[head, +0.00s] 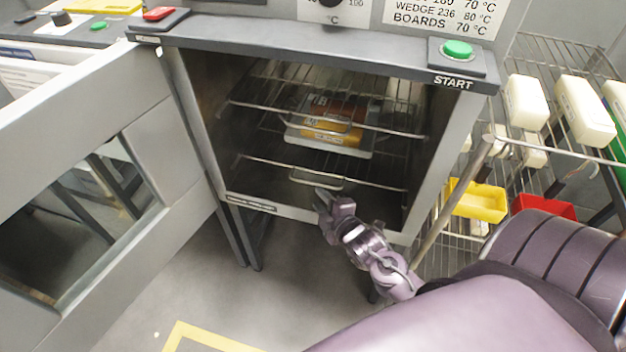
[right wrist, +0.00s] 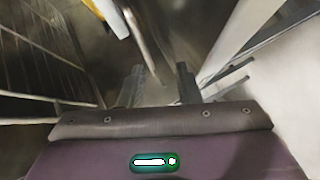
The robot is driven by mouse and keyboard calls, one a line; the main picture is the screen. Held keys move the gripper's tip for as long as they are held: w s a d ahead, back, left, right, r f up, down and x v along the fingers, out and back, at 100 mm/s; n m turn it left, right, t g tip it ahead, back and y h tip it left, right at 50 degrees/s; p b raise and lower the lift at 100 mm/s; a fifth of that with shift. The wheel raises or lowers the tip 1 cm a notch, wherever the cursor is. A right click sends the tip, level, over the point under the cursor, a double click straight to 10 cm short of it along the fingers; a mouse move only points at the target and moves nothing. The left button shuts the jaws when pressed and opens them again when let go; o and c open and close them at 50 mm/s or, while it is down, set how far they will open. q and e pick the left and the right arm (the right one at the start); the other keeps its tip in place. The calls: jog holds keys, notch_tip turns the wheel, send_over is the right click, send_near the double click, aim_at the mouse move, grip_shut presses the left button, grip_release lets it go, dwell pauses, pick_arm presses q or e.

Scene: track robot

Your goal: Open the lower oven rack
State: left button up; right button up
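The oven (head: 330,30) stands open, its grey door (head: 100,150) swung out to the left. The lower rack (head: 270,162) is inside the oven, with a small loop handle (head: 316,182) at the middle of its front bar. The upper rack (head: 260,108) is above it, also inside. My right gripper (head: 322,198) is at the oven opening, just below and in front of the lower handle. My left gripper is out of view.
A tray (head: 350,148) with orange and yellow packages sits on the upper rack. A wire shelf at the right holds white containers (head: 585,110), a yellow bin (head: 477,199) and a red bin (head: 543,207). Floor in front of the oven is clear.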

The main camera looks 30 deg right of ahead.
aim_at(318, 185)
jog(key=shift+w+d+r+n+t, duration=0.1)
jog(key=shift+d+r+n+t, duration=0.1)
jog(key=shift+d+n+t, duration=0.7)
jog(key=shift+w+d, duration=0.1)
jog(key=shift+w, duration=0.1)
jog(key=w, duration=0.4)
jog(key=w+f, duration=0.1)
jog(key=w, duration=0.2)
jog(key=shift+w+d, duration=0.1)
jog(key=shift+d, duration=0.1)
jog(key=c, duration=0.6)
jog(key=shift+f, duration=0.1)
grip_shut()
